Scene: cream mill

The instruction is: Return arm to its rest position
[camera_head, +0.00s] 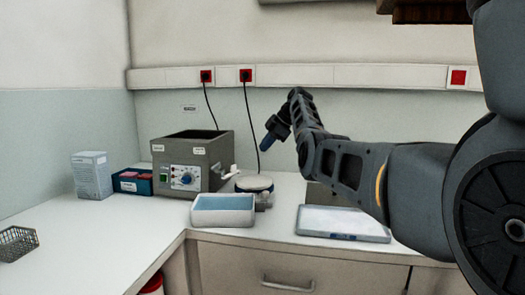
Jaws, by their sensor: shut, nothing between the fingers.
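My arm reaches in from the right edge of the head view, over the bench. My gripper (268,138) is at its far end, pointing down and to the left. It is shut and empty. It hangs in the air above the bench, in front of the back wall, over the round white device (254,183). It appears apart from everything on the bench. The fingertips are small and dark in this view.
A grey box-shaped bath (205,160) with a dial stands behind a blue-lined tray (222,213). A flat light tray (343,222) lies below my arm. A carton (91,176), a dark blue box (132,182) and a wire basket (17,244) stand left.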

